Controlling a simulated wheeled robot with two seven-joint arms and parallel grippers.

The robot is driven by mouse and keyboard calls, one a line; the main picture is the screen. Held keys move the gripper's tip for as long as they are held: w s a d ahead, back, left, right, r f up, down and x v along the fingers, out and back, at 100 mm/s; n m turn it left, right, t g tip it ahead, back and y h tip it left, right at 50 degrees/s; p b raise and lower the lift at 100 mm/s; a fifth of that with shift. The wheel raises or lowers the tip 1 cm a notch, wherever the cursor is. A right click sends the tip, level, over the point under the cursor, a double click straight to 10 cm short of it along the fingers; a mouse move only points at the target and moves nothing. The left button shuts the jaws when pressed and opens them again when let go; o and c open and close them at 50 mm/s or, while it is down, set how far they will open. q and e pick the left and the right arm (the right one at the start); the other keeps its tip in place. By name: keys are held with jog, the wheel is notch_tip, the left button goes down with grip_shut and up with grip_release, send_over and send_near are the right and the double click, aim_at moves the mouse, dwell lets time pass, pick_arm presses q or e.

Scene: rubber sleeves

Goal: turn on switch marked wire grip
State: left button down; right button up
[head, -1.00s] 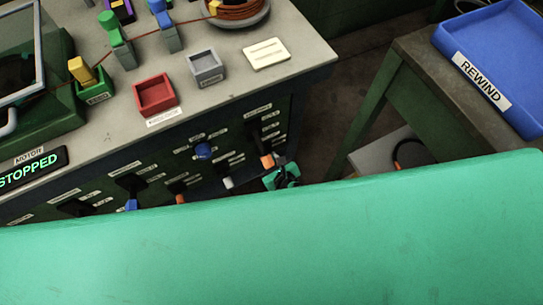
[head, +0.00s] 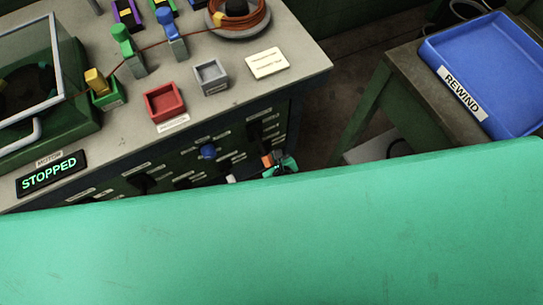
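The dark switch panel (head: 160,172) on the front of the bench carries several levers and a blue knob (head: 208,151). Its labels are too small to read, so I cannot tell which switch is marked wire grip. An orange-tipped lever (head: 267,161) and a white-tipped lever (head: 231,178) show near the right end. A small teal and black gripper (head: 283,166), apparently my right one, is close beside the orange-tipped lever. Whether they touch and whether its fingers are open is unclear. My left gripper is not in view. A large teal surface of mine hides the lower panel.
The bench top holds a red tray (head: 164,102), a grey tray (head: 211,76), a cream plate (head: 267,63) and a wire coil (head: 238,17). The motor display (head: 50,173) reads STOPPED. A blue REWIND tray (head: 485,70) stands on a side table at right.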

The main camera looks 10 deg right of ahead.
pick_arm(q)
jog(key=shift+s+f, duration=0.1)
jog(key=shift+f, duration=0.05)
pick_arm(e)
jog(key=shift+s+f, duration=0.2)
jog(key=shift+s, duration=0.1)
jog(key=o, duration=1)
jog(key=shift+r, duration=0.15)
jog(key=shift+w, duration=0.1)
